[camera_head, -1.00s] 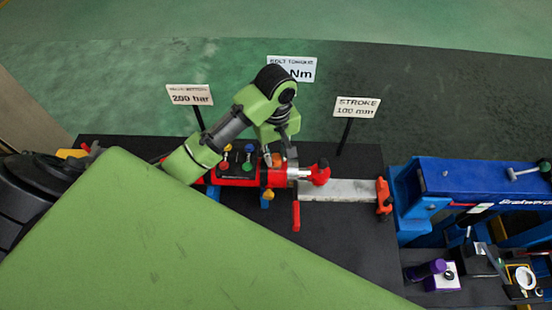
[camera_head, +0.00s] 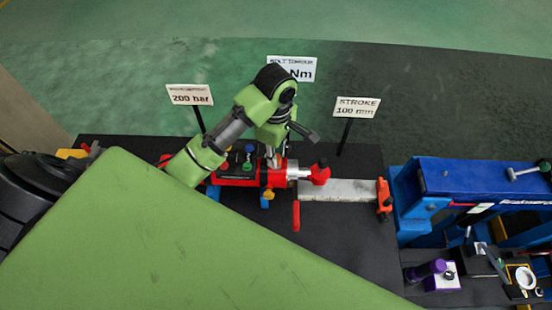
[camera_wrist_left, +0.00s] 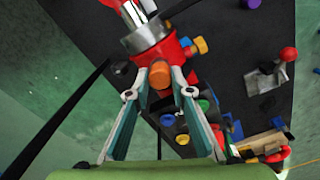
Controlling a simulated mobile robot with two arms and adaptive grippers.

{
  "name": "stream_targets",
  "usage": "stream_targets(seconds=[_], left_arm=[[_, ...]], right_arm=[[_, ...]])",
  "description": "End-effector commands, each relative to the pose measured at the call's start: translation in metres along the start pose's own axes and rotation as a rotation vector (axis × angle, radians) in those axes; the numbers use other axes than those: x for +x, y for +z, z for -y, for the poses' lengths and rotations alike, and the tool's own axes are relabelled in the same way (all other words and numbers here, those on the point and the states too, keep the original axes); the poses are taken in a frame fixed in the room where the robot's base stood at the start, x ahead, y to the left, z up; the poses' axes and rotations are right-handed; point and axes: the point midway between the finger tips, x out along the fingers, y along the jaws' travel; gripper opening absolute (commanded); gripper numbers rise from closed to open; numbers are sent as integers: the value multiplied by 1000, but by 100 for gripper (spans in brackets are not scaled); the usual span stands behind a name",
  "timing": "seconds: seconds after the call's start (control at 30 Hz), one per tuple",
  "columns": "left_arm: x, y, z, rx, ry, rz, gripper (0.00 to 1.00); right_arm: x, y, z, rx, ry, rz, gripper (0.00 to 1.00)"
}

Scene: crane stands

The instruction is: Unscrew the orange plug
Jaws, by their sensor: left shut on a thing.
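The orange plug (camera_wrist_left: 159,78) sits on the side of the red cylinder (camera_wrist_left: 174,50), close to its silver collar. In the left wrist view it lies between the two fingertips of my left gripper (camera_wrist_left: 162,72), which is shut on it. In the head view my left gripper (camera_head: 273,158) reaches down onto the red cylinder (camera_head: 246,179) beside the silver collar. The plug is mostly hidden there behind the fingers. My right gripper does not show.
Yellow, green and blue knobs (camera_head: 249,149) stand close beside the gripper. A red knob (camera_head: 320,173) is at the cylinder's right end. Sign posts (camera_head: 347,135) rise behind the bench. A blue machine (camera_head: 460,185) stands to the right.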

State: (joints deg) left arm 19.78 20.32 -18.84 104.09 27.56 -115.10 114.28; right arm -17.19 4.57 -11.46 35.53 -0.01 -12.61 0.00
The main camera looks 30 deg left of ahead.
Motion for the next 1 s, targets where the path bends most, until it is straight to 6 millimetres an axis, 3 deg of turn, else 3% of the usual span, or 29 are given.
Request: stream_targets(seconds=[0.2, 0.57, 0.87, 1.0], left_arm=[[-3, -1, -2, -216, 9, 1, 0], [-3, -1, -3, -250, 9, 1, 0], [-3, -1, -3, -581, 9, 3, 0], [-5, -1, -3, -579, 9, 2, 0]], right_arm=[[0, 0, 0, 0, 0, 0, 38], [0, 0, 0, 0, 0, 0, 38], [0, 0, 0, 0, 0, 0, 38], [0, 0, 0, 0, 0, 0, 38]])
